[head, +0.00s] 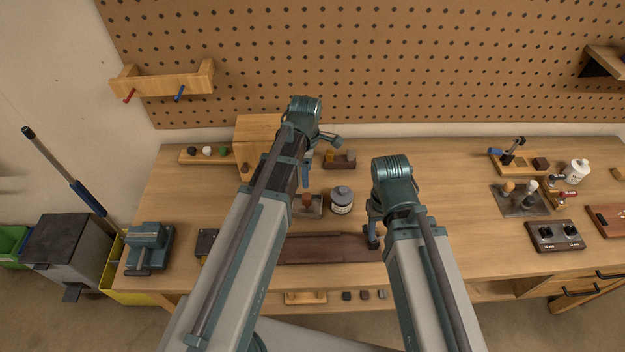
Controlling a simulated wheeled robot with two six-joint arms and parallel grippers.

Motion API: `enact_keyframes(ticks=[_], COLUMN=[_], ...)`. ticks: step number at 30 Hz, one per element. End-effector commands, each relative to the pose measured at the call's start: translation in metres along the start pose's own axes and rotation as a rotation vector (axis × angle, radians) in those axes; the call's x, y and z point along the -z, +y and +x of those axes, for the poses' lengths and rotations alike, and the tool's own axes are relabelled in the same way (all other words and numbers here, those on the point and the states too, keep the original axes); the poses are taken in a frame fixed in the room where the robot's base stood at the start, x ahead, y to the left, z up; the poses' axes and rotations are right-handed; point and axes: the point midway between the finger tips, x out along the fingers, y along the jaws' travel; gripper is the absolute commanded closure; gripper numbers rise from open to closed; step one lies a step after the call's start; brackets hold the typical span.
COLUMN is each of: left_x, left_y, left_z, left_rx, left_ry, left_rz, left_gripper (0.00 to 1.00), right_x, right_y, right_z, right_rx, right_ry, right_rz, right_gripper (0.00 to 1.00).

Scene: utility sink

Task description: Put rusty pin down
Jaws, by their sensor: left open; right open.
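A small rusty-brown upright piece (307,198), which looks like the rusty pin, stands on a flat grey-brown plate (314,210) in the middle of the bench. My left gripper (320,161) is open above and behind it, with one finger hanging just over the piece. I cannot tell whether that finger touches it. My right gripper (373,238) is open and appears empty, low at the right end of a dark brown mat (325,248). My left arm hides part of the bench and the mat's left end.
A labelled grey jar (342,200) stands right of the plate. A wooden block with small pieces (340,160) lies behind. A teal vise (147,246) sits at the left front. A socket box (554,236) and tool stands are at the right.

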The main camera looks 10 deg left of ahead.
Motion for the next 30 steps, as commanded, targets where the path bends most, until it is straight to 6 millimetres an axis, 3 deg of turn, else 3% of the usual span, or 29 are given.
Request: enact_keyframes(ticks=[5, 12, 18, 24, 30], left_x=[-0.024, -0.061, -0.079, -0.086, -0.087], left_y=[-0.034, -0.097, -0.137, -0.156, -0.158], left_z=[0.000, 0.000, -0.001, -0.001, -0.001], left_rx=[0.010, 0.048, 0.086, 0.112, 0.118], left_ry=[0.017, 0.047, 0.059, 0.061, 0.060], left_rz=[0.369, 1.171, 1.715, 1.998, 2.054], left_gripper=[0.33, 0.33, 0.33, 0.33, 0.33], right_x=[0.000, 0.000, 0.000, 0.000, 0.000], right_y=[0.000, 0.000, 0.000, 0.000, 0.000], right_z=[0.000, 0.000, 0.000, 0.000, 0.000], right_rx=[0.000, 0.000, 0.000, 0.000, 0.000], right_ry=[0.000, 0.000, 0.000, 0.000, 0.000], right_rz=[0.000, 0.000, 0.000, 0.000, 0.000], right_gripper=[0.50, 0.50, 0.50, 0.50, 0.50])
